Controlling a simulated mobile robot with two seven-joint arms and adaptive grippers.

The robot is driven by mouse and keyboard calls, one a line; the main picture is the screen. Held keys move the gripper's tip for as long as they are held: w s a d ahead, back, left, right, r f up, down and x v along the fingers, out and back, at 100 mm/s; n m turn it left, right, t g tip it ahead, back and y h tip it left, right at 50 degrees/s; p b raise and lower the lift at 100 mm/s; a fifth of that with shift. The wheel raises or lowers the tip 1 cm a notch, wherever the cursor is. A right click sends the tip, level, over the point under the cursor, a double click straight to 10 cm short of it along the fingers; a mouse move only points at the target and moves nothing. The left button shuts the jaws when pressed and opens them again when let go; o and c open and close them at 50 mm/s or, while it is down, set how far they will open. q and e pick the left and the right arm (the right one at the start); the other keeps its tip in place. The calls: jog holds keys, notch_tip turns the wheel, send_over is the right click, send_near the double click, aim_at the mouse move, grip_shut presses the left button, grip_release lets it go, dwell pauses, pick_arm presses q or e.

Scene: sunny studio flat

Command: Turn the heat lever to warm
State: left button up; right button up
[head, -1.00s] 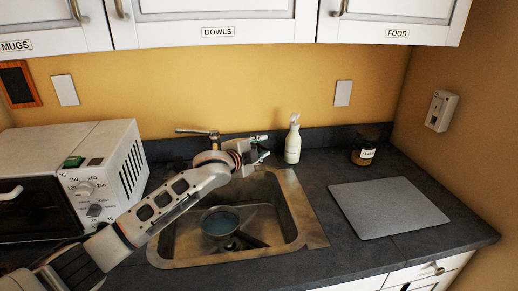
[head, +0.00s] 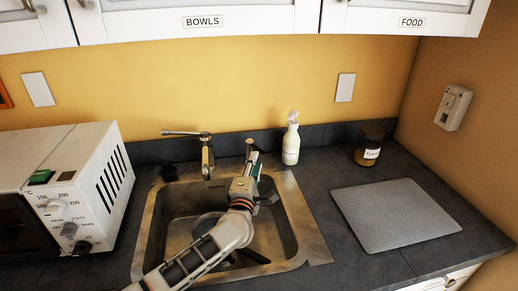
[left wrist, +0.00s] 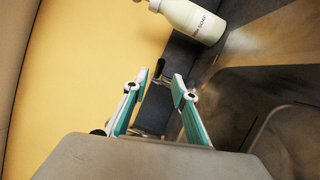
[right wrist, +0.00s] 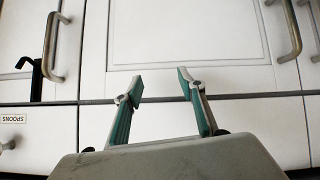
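The tap (head: 207,155) stands behind the sink (head: 300,225), its long lever (head: 180,132) pointing left. My left gripper (head: 256,165) is over the back of the sink, right of the tap and apart from it. Its fingers are spread in the left wrist view (left wrist: 153,88). A small dark-tipped piece shows between them, and I cannot tell what it is. My right gripper (right wrist: 160,80) is open and empty before white cabinet fronts; the head view does not show it. I read no warm mark on the tap.
A soap bottle (head: 291,142) stands just right of my left gripper. A dark pan (head: 208,222) is in the sink, partly hidden by my arm. A white oven (head: 85,165) with knobs is at left. A grey board (head: 395,215) and a jar (head: 369,148) are at right.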

aim_at(259, 150)
pick_arm(q)
jog(key=w+b, duration=0.2)
jog(key=w+d+b, duration=0.1)
jog(key=w+b, duration=0.3)
jog(key=w, duration=0.1)
jog(key=shift+d+r, duration=0.15)
jog(key=shift+r, duration=0.05)
jog(key=shift+w+r, duration=0.15)
jog(key=shift+w, duration=0.05)
pick_arm(e)
jog(key=shift+y, duration=0.3)
jog(key=f, duration=0.1)
jog(key=a+f, duration=0.2)
jog(key=f, duration=0.1)
jog(key=shift+w+a+f, duration=0.1)
jog(key=shift+w, duration=0.15)
pick_arm(q)
grip_shut()
